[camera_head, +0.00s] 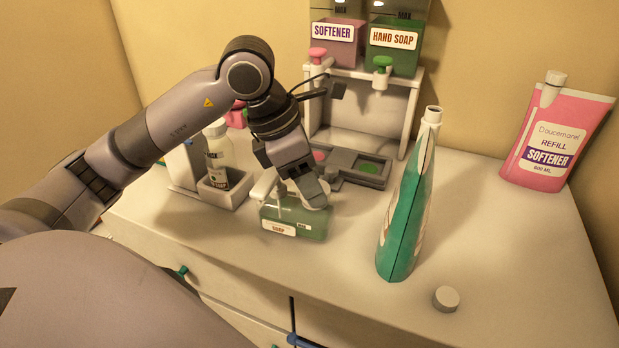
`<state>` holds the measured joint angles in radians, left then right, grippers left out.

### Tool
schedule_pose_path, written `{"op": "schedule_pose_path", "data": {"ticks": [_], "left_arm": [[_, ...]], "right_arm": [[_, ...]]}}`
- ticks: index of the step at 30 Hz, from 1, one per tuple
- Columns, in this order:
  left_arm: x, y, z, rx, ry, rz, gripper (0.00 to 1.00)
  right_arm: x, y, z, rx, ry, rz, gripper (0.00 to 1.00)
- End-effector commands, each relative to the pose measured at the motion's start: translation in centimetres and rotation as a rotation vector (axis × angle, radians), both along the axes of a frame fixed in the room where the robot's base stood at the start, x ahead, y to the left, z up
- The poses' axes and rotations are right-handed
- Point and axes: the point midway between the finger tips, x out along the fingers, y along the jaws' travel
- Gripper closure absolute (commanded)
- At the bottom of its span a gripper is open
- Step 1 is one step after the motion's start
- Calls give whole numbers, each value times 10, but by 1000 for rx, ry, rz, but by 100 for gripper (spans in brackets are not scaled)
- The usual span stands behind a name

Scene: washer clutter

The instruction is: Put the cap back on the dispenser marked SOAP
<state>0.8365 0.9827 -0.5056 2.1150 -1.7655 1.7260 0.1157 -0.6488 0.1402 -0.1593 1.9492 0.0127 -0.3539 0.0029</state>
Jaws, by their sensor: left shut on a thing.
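The dispenser marked SOAP (313,231) is a low clear container of green liquid near the counter's front edge, in the head view. Its front label reads SOAP. My right gripper is not in view.
A tall green bottle (402,225) with an open white spout stands right of the dispenser. A loose round cap (446,298) lies near the front edge. Behind are a white stand (407,112) with SOFTENER and HAND SOAP tanks, and a pink refill pouch (557,138). The right counter is mostly clear.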

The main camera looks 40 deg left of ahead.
Motion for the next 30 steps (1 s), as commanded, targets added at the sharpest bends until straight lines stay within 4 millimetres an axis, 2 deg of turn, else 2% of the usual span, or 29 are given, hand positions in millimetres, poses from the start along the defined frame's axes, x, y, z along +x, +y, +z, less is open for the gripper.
{"op": "schedule_pose_path", "data": {"ticks": [30], "left_arm": [[0,0,-5,1,-1,0,80]], "right_arm": [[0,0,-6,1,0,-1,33]]}}
